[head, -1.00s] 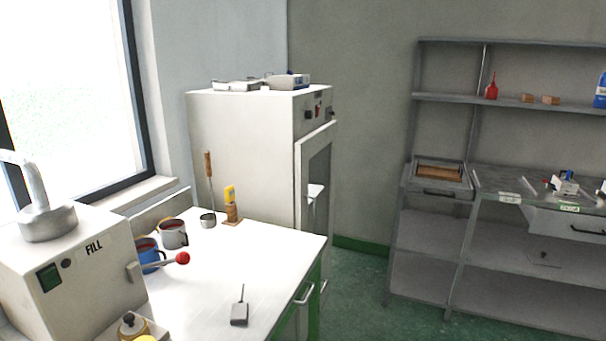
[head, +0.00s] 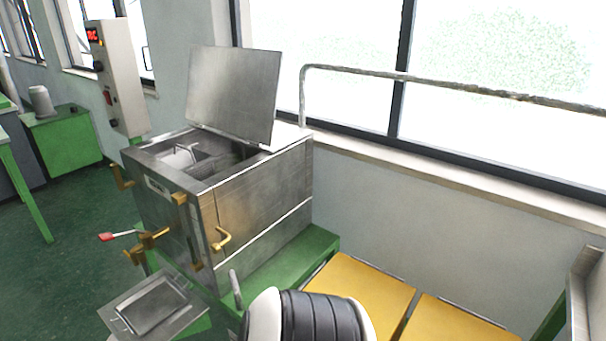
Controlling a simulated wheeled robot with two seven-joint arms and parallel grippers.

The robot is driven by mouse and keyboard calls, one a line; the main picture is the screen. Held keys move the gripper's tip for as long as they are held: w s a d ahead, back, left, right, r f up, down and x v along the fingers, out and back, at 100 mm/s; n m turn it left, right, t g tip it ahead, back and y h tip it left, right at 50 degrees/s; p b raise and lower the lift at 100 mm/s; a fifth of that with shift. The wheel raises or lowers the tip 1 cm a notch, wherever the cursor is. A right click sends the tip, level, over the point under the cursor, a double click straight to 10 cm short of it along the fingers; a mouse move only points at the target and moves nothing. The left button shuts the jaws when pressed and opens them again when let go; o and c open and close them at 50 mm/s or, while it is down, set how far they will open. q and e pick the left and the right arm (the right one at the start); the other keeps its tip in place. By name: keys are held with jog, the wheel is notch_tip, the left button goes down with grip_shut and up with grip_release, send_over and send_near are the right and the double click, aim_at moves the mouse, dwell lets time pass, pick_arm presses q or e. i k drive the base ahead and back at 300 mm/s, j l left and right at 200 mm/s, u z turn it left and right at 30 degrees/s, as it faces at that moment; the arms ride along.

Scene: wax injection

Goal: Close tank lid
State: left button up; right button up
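The tank (head: 262,205) is a steel box on a green stand in the middle left of the head view. Its flat steel lid (head: 234,92) stands open, tilted up at the back of the tank. The tank's opening (head: 225,158) shows, with a smaller lid with a handle (head: 182,158) at its left side. Brass handles (head: 222,238) are on the tank's front. A white and black rounded part at the bottom middle looks like part of my own arm. Neither of my grippers shows.
A control box (head: 118,78) with a red display stands left of the tank. A red-tipped valve lever (head: 106,237) sticks out in front. A steel tray (head: 155,304) is at the lower left. Yellow panels (head: 362,292) lie right of the tank. A pipe rail (head: 400,76) runs along the windows.

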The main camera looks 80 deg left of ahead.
aim_at(233, 90)
jog(key=l+u, duration=0.15)
jog(key=u, duration=2.5)
